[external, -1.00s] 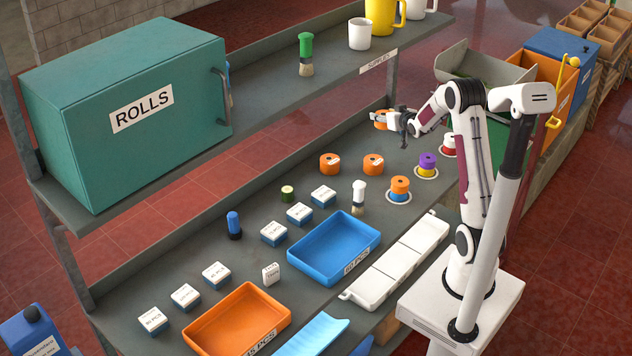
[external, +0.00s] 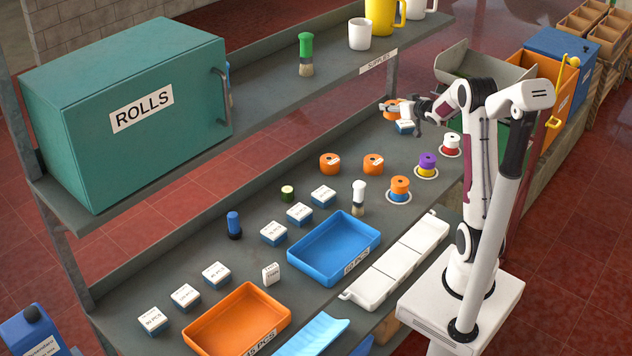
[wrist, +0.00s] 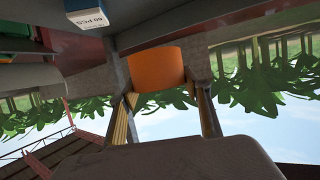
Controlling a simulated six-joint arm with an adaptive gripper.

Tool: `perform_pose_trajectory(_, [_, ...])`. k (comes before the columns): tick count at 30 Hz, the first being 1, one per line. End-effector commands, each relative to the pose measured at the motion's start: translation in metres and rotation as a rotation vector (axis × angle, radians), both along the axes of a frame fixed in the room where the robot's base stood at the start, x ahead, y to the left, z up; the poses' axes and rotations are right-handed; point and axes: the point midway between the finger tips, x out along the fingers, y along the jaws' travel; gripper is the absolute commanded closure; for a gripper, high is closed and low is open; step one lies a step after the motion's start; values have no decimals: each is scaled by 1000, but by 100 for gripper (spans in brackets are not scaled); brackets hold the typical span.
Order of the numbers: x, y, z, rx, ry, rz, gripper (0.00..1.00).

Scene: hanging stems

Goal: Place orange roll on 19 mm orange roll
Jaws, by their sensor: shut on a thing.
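My gripper (external: 409,106) is shut on an orange roll (external: 390,109) and holds it at the back right of the lower shelf. In the wrist view the orange roll (wrist: 157,69) sits between the two fingers. Two more orange rolls stand on the shelf, one on the left (external: 330,163) and one on the right (external: 373,164). An orange-over-blue stack (external: 399,186) sits on a white round base in front of them. Size marks are too small to read.
A white-and-blue box (external: 404,127) lies just below my gripper. A blue tray (external: 335,277), an orange tray (external: 200,333), several small boxes and a white-handled brush (external: 358,196) occupy the front. The upper shelf (external: 270,86) with the teal ROLLS cabinet (external: 150,130) is to the left.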

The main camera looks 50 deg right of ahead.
Motion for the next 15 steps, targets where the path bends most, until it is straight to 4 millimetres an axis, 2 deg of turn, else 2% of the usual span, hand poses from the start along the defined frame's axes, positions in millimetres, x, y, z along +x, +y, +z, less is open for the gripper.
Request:
perform_pose_trajectory(8, [-1,11,13,-3,-2,86,77])
perform_pose_trajectory(15, [-3,29,21,-3,-1,188,77])
